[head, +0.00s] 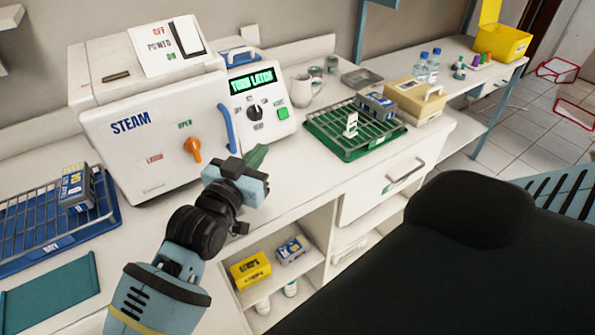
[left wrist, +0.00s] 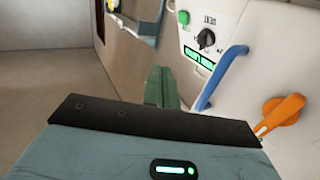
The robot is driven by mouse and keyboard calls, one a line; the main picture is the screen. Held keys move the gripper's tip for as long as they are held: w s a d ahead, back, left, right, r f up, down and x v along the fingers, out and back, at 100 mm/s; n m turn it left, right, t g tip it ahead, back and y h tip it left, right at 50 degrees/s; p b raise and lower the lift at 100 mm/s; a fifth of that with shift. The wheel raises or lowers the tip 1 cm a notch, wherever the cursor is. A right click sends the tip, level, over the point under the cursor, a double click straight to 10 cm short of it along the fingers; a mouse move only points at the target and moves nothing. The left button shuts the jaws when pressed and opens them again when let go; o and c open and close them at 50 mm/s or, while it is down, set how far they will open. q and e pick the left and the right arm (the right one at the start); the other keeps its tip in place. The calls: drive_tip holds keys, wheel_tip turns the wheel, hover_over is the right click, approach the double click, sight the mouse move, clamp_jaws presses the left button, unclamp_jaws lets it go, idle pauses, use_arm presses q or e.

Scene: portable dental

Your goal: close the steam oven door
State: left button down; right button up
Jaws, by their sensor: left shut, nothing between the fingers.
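The steam oven (head: 110,85) stands on the counter at the left of the head view. Its white door (head: 130,150), marked STEAM, covers the front and looks shut or nearly so; I cannot tell if a gap remains. The orange latch (head: 192,146) sits on the door between two small labels; it also shows in the left wrist view (left wrist: 283,112). A blue handle (head: 227,128) runs along the door's right edge, also in the left wrist view (left wrist: 222,77). The display (head: 251,81) appears to read TURN LATCH. My left gripper (head: 257,155) is shut and empty, in front of the handle, apparently apart from it.
A green rack (head: 345,148) and a white mug (head: 305,90) stand right of the oven. A blue rack (head: 40,235) lies at the left. A black padded chair (head: 450,260) fills the lower right. The counter just right of my left gripper is clear.

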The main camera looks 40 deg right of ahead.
use_arm(q)
drive_tip(key=s+d, duration=0.1)
drive_tip(key=s, duration=0.8)
use_arm(e)
drive_tip(key=shift+w+r, duration=0.1)
drive_tip(key=shift+r, duration=0.05)
